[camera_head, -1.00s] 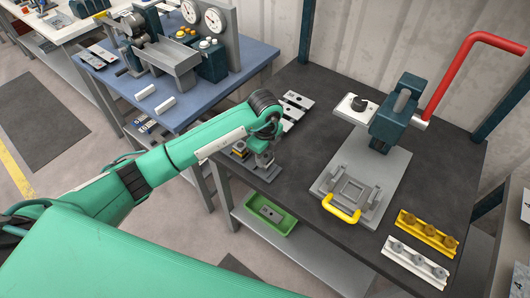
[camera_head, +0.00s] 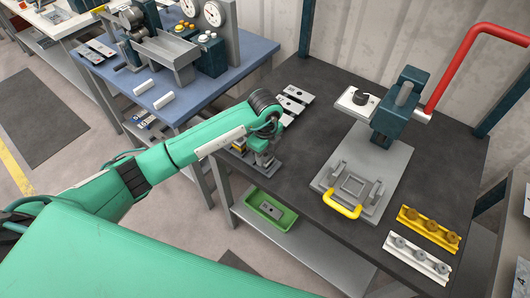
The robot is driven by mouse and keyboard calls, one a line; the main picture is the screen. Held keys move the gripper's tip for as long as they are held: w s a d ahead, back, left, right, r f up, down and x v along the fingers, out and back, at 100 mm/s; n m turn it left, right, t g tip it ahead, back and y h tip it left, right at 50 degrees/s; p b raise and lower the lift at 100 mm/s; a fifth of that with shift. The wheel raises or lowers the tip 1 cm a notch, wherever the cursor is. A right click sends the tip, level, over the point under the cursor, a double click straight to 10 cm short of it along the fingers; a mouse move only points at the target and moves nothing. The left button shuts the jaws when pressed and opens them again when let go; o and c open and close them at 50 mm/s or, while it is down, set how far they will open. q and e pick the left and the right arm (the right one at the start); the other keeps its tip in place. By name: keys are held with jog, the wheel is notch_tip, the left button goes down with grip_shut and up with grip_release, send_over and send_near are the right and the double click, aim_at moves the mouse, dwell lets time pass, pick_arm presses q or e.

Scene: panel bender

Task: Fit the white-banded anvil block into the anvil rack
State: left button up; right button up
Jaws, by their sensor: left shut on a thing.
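My left gripper (camera_head: 264,157) points down over the anvil rack (camera_head: 262,172), a low grey base near the left edge of the dark bench. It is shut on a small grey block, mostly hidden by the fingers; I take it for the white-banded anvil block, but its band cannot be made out. The block is at or just above the rack; I cannot tell whether it is seated. A yellow-banded block (camera_head: 239,149) stands at the rack's left end, partly behind my arm. My right gripper is not in view.
A press with a red lever (camera_head: 460,65) and a plate with a yellow handle (camera_head: 342,211) stands right of the rack. Yellow (camera_head: 428,229) and white (camera_head: 417,260) holders lie at the front right. Flat plates (camera_head: 292,103) lie behind my gripper. A green tray (camera_head: 252,208) is on the lower shelf.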

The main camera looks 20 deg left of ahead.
pick_arm(q)
jog(key=o, duration=1.2)
jog(key=shift+o, duration=0.5)
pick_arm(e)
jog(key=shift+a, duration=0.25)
pick_arm(q)
notch_tip(320, 180, up, 14)
jog(key=b, duration=0.2)
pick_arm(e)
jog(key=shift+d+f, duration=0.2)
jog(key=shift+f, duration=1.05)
pick_arm(q)
jog(key=shift+f, duration=0.15)
